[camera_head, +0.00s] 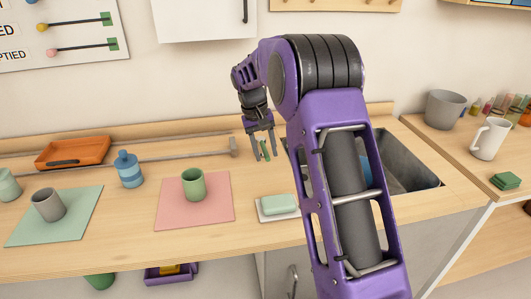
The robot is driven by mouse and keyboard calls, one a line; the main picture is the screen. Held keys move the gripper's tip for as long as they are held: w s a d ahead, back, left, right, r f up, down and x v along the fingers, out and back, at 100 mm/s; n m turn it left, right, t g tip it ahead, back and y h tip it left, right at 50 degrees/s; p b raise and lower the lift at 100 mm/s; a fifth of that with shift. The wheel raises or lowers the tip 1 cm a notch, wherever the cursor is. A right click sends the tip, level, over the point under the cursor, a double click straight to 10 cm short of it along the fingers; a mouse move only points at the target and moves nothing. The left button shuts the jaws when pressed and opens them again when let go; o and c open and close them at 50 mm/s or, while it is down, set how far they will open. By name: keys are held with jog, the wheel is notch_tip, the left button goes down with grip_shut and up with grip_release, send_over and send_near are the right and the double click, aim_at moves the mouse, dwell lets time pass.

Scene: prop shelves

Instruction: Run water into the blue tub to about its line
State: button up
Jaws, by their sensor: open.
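My gripper (263,156) is open and points down at the counter's back, left of the sink (415,172). A small upright green piece (265,149) shows between its fingers; I cannot tell whether it is a tap lever or whether the fingers touch it. A blue patch (365,168), probably the blue tub, shows in the sink through a gap in my arm. Most of it is hidden, so its line and water level cannot be seen. No spout or running water is visible; my purple arm covers much of the sink.
A soap-like green block on a white dish (279,206) lies left of my arm. Further left are a green cup (194,185) on a pink mat, a blue bottle (128,169), a grey cup (47,204) and an orange tray (73,152). A white mug (489,139) stands right.

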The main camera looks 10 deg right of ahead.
jog(key=shift+f, duration=0.1)
grip_shut()
dwell(1.4)
